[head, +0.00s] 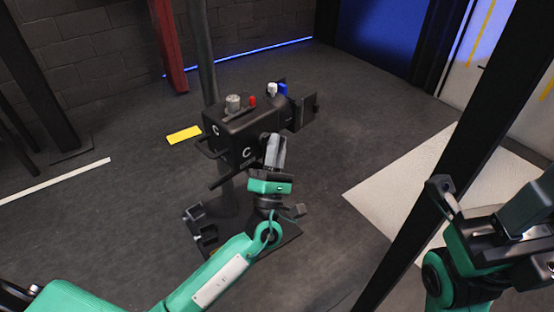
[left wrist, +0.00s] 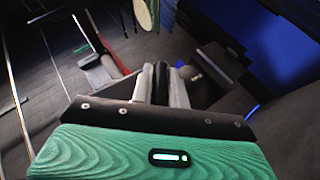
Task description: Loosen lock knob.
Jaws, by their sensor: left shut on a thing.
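A black camera-like box (head: 226,132) stands on a grey post in the head view, with a silver dial and a red button on top. My left gripper (head: 273,146) reaches the lower right side of this box. In the left wrist view its two grey fingers (left wrist: 161,84) are closed together on a narrow dark piece between them. This piece appears to be the lock knob; it is mostly hidden by the fingers. My right gripper (head: 446,192) is at the right of the head view, well away from the box, and its finger gap is unclear.
White and blue buttons (head: 283,89) sit at the back of the box, beside a dark plate (head: 309,108) sticking out right. A dark slanted pole (head: 415,217) stands between the box and my right arm.

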